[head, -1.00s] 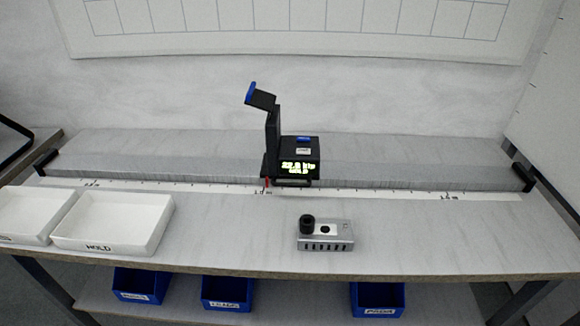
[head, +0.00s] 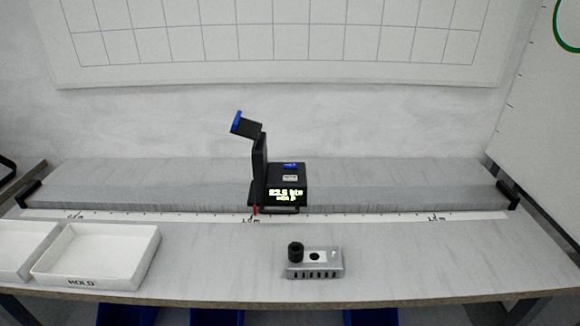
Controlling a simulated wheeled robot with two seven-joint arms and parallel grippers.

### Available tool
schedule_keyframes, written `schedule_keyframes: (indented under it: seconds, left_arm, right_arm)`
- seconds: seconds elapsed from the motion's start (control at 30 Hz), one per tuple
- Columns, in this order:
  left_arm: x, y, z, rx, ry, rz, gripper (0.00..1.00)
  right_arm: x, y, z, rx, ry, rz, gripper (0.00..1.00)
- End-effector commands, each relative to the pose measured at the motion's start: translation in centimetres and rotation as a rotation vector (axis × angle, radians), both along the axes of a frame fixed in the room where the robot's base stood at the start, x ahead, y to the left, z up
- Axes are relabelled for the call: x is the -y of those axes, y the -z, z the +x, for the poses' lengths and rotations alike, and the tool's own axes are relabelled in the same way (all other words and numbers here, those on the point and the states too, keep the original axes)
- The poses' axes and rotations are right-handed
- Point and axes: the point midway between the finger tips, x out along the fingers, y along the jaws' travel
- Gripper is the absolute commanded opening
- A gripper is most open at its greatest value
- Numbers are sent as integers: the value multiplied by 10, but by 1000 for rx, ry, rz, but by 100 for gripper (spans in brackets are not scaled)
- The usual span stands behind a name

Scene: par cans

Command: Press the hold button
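A black metering device (head: 278,188) stands upright on the rail at the middle of the bench. Its lit yellow-green display faces me; the digits are blurred, and the lower line is too small to read surely. On its top are a blue button (head: 291,165) and a pale labelled patch (head: 290,177); I cannot read the label, so I cannot tell which one is the hold button. An upright post at its left carries a tilted head with a blue face (head: 237,122). Neither of my grippers is in view.
A white tray (head: 84,283) marked HOLD sits at the front left, beside another white tray (head: 20,265). A metal block with a black knob (head: 315,271) stands at the front middle. A white scale strip runs along the rail. The bench's front right is clear.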

Motion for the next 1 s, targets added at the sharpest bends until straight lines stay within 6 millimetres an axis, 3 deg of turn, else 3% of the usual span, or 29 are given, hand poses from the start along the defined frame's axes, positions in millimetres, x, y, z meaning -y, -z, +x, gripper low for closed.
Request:
schedule_keyframes:
  seconds: [0.03,0.13,1.0]
  left_arm:
    - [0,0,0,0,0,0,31]
    - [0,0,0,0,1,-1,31]
    - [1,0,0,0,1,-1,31]
  right_arm:
    - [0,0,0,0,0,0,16]
    - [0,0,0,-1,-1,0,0]
    - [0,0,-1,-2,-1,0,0]
